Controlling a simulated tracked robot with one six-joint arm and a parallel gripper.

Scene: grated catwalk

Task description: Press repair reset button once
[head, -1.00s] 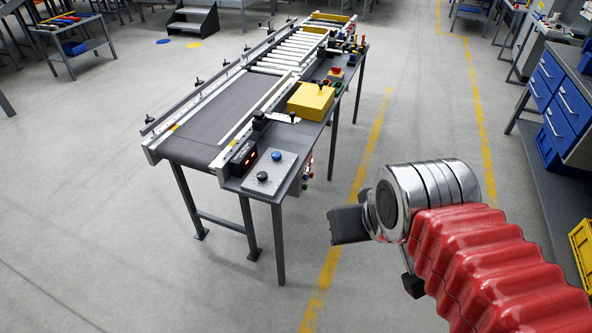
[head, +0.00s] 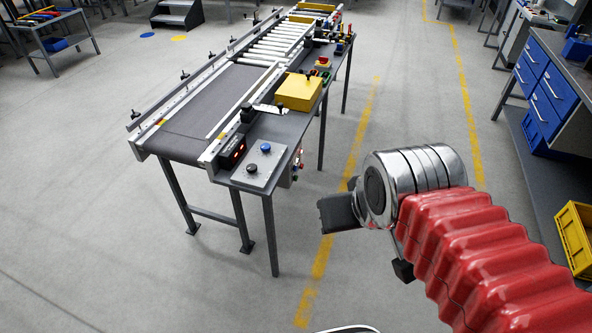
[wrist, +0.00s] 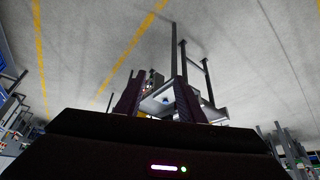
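A light grey control box (head: 262,179) sits on the near end of the conveyor's side shelf. It bears a blue button (head: 266,148) and a black button (head: 252,168); I cannot read any label to tell which is the repair reset button. More small buttons (head: 299,163), some red, show on the shelf's right side. My gripper (head: 338,213) is right of the shelf, apart from it, with its fingers hard to make out in the head view. In the wrist view, my gripper (wrist: 157,92) has two dark fingers spread apart, with the grey box and blue button (wrist: 165,99) beyond them.
A red digital display (head: 232,151), a yellow box (head: 299,92) and a red mushroom button (head: 324,63) stand along the shelf. A blue drawer bench (head: 535,75) and yellow crate (head: 575,240) are at right. The floor between is clear.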

